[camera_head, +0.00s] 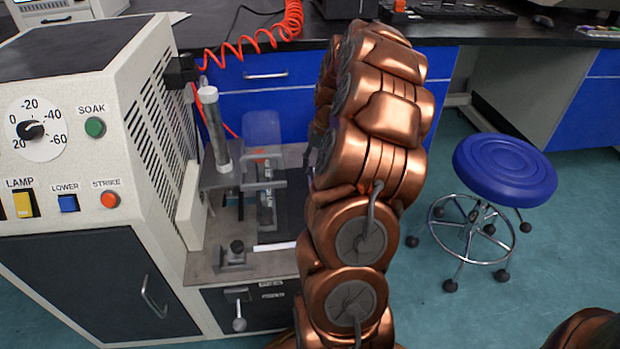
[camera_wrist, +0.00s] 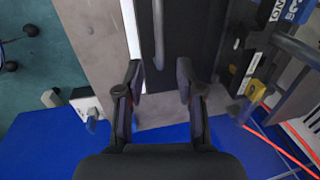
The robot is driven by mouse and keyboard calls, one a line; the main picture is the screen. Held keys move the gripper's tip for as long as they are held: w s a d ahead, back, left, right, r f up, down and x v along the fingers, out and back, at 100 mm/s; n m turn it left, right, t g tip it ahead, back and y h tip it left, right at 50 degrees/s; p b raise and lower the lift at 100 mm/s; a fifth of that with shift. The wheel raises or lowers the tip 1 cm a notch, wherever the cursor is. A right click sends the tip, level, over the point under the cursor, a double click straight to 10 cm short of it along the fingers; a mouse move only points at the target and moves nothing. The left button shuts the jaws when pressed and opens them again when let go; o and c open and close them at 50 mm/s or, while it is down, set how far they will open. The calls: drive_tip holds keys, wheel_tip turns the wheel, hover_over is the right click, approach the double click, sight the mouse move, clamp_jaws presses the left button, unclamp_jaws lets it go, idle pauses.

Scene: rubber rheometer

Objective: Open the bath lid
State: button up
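The bath lid appears to be the dark panel (camera_head: 284,222) on the deck of the cream machine, partly hidden by my arm in the head view. In the wrist view the dark panel (camera_wrist: 191,30) fills the upper middle. A thin grey bar handle (camera_wrist: 158,35) runs along it. My gripper (camera_wrist: 159,72) is open and empty, its two fingers spread on either side of the line of the bar, close to the bar's near end. I cannot tell the exact height gap. The panel appears flat and closed. The head view hides my gripper behind my copper arm.
Clamp parts with a yellow block (camera_wrist: 255,90) stand right of my gripper. A clear shield (camera_head: 263,130) and grey post (camera_head: 215,130) rise from the deck. A red coiled hose (camera_head: 290,20) hangs behind. A blue stool (camera_head: 504,168) stands on open floor at right.

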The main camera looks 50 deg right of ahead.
drive_tip(key=f, duration=0.3)
drive_tip(key=f+b, duration=0.1)
drive_tip(key=shift+w+a+f, duration=0.3)
drive_tip(key=shift+f, duration=0.1)
drive_tip(key=shift+c, duration=0.4)
clamp_jaws()
